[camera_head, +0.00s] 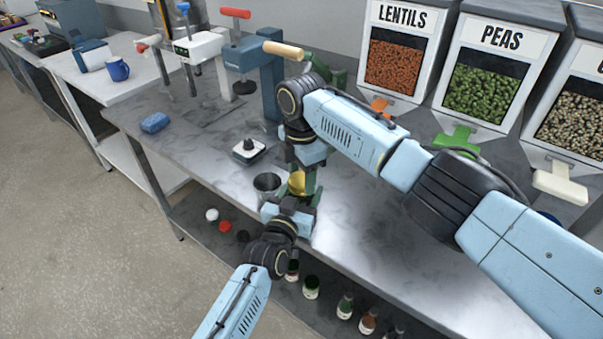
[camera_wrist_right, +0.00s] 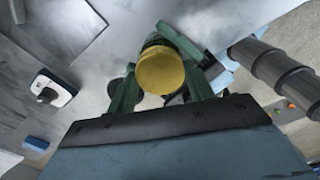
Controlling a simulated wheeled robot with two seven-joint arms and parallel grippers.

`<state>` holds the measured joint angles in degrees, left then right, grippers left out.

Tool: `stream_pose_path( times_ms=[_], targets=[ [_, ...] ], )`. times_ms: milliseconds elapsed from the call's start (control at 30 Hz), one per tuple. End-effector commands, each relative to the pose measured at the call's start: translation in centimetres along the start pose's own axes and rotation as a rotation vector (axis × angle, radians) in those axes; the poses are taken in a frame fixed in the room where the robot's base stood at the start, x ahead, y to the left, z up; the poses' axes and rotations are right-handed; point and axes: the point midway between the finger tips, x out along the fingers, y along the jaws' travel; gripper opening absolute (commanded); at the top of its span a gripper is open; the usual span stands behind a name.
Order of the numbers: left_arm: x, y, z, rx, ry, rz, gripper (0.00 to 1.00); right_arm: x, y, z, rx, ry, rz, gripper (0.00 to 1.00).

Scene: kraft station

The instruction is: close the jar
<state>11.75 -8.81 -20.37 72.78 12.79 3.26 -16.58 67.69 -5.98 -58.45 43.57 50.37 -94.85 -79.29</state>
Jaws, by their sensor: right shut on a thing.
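The yellow lid (camera_head: 297,182) is between the fingers of my right gripper (camera_head: 303,176), over the steel table. In the right wrist view the lid (camera_wrist_right: 161,70) is a round yellow disc between the green fingers of my right gripper (camera_wrist_right: 162,75), which is shut on it. A dark rounded edge, perhaps the jar (camera_wrist_right: 154,40), shows just behind the lid; whether the lid is seated on it I cannot tell. My left gripper (camera_head: 299,200) comes from below, close under the lid. Its fingertips and whatever is between them are mostly hidden.
A white scale-like device (camera_head: 248,151) and a blue sponge (camera_head: 155,122) lie farther left. Presses and dispensers labelled LENTILS (camera_head: 395,60) and PEAS (camera_head: 485,85) stand behind. Bottles sit on the lower shelf (camera_head: 230,255).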

Motion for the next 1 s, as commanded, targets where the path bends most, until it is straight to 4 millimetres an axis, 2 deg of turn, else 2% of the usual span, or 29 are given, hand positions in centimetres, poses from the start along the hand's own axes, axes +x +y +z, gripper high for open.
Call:
stream_pose_path(
  times_ms=[167,1000],
  targets=[
    [-0.01,-0.03,0.05,-0.001,-0.001,0.000,0.00,0.00,-0.02,-0.12,0.209,0.004,-0.002,0.25],
    [-0.01,-0.08,0.06,-0.001,-0.002,-0.001,0.00,0.12,-0.01,-0.23,1.974,0.003,-0.004,0.25]
  ],
)
